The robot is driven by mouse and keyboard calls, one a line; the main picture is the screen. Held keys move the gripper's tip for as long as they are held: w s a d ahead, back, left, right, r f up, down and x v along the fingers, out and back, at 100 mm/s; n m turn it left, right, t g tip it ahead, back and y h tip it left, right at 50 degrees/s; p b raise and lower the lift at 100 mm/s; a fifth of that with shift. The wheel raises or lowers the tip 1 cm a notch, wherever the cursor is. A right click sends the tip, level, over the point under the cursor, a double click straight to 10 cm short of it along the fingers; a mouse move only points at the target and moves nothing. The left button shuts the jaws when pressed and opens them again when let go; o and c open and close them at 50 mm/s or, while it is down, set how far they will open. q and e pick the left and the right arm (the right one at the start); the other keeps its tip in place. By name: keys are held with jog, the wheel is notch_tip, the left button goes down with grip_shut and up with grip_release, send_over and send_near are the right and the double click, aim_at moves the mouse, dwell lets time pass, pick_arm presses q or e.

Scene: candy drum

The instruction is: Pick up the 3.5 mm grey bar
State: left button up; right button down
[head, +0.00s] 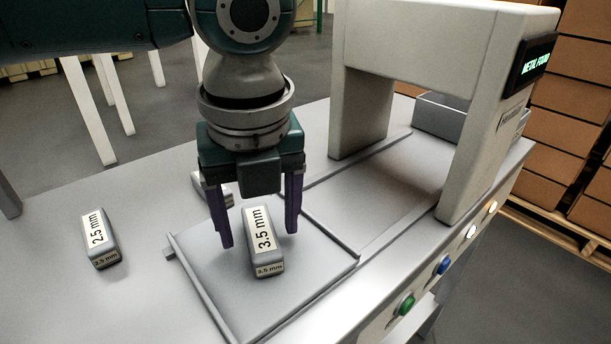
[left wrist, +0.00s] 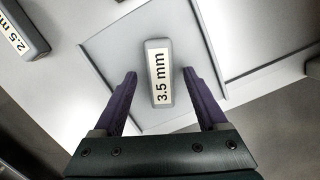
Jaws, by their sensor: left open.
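The 3.5 mm grey bar (head: 264,243) lies on the grey plate in front of the metal detector, its white label facing up. It also shows in the left wrist view (left wrist: 159,72), lying between and ahead of the fingertips. My left gripper (head: 259,237) is above the plate with its purple fingers pointing down, one on each side of the bar. In the left wrist view the gripper (left wrist: 160,75) is open, with a gap between each finger and the bar. My right gripper is not in view.
The 2.5 mm bar (head: 101,238) lies on the table to the left. Another grey bar (head: 227,194) is partly hidden behind my gripper. The metal detector arch (head: 463,110) stands at the right. Low rails (head: 203,297) edge the plate. Stacked cartons (head: 570,110) stand beyond.

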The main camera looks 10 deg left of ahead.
pick_arm(q)
jog(key=shift+f, duration=0.1)
jog(key=shift+c, duration=0.2)
grip_shut()
dwell(0.4)
